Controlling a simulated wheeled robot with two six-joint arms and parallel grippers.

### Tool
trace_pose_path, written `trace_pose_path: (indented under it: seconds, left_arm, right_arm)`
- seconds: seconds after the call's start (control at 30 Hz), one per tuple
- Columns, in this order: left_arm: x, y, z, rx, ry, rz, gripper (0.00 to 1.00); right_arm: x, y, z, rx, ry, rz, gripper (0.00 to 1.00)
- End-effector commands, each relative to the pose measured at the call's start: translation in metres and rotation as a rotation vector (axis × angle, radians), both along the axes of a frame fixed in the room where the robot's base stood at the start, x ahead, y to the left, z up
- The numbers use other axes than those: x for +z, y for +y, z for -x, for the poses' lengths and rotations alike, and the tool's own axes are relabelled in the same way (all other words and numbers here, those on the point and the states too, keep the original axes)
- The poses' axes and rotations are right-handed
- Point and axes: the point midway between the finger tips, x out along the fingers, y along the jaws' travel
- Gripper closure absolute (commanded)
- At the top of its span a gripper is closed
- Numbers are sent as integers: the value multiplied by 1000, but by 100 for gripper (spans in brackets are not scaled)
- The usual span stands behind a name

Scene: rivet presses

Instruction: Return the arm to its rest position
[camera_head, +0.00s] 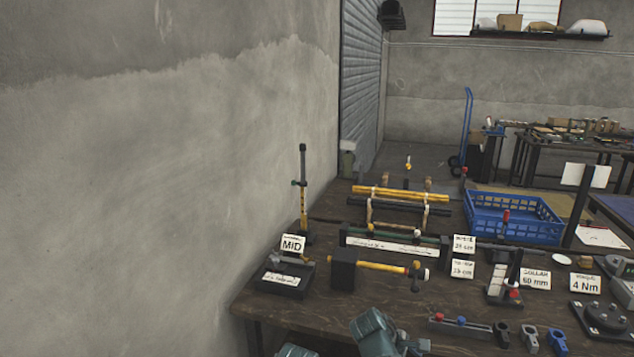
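A teal arm link (375,333), which looks like mine, shows at the bottom middle, in front of the table's near edge. A second teal part (296,350) shows lower left of it, cut off by the frame. Small grey fittings (414,345) sit at the right end of the larger link. I cannot make out gripper fingers on either part. Nothing held shows.
A dark wooden workbench (250,305) carries a MID-labelled stand (283,280), yellow-handled tools (378,266), a blue crate (515,232), label cards and several small fixtures. A concrete wall (130,190) stands left. Floor shows behind the bench.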

Motion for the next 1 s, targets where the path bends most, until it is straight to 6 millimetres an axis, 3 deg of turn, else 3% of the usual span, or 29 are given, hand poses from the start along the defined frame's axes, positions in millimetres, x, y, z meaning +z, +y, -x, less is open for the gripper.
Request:
trace_pose_path:
  seconds: [0.03,0.2,0.6,1.0]
  left_arm:
    - [0,0,0,0,0,0,35]
    - [0,0,0,0,0,0,35]
    - [0,0,0,0,0,0,35]
    - [64,0,0,0,0,0,35]
  right_arm:
    - [-10,2,16,-109,-40,-98,40]
    - [-32,22,43,-434,-131,-364,40]
    - [-45,62,80,-971,-178,-710,40]
    - [19,133,111,-801,-75,-624,40]
